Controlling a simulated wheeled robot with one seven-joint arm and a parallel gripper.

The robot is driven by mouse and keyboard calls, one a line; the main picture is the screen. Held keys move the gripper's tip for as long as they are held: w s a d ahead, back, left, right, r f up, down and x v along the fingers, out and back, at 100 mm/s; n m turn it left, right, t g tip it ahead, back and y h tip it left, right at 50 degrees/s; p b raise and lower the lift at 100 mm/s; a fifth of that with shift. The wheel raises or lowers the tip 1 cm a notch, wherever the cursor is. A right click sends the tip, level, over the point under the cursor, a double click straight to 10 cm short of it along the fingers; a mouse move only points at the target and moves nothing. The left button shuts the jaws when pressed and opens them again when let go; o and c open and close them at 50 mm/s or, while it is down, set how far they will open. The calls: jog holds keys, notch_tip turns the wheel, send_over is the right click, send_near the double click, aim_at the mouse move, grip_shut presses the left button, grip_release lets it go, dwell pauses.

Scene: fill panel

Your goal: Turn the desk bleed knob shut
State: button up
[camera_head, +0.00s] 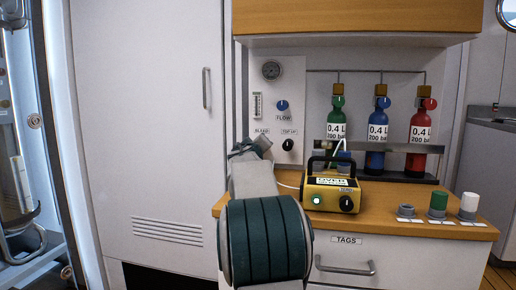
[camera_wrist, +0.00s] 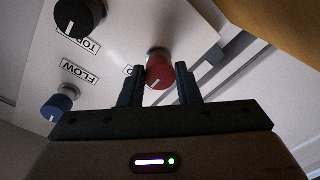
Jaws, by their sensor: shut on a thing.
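The bleed knob is red (camera_wrist: 161,70) and shows in the wrist view on the white panel (camera_wrist: 125,60). A white pointer mark shows on its face near the lower edge. My gripper (camera_wrist: 160,82) has one dark finger on each side of the red knob and is shut on it. The knob's label is mostly covered by a finger. In the head view my gripper (camera_head: 247,148) is at the left part of the panel (camera_head: 290,92), just under the BLEED label. My arm hides the red knob there.
A blue FLOW knob (camera_head: 282,105) and a black top-up knob (camera_head: 288,144) sit close to the right on the panel. A yellow box (camera_head: 331,193) stands on the wooden desk (camera_head: 400,222). Green, blue and red bottles (camera_head: 419,128) stand behind. Several small pieces sit at the desk's right.

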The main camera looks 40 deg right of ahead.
dwell(0.4)
jog(key=o, duration=1)
jog(key=shift+d, duration=0.1)
jog(key=shift+s, duration=0.1)
jog(key=v, duration=1.4)
jog(key=shift+f, duration=0.15)
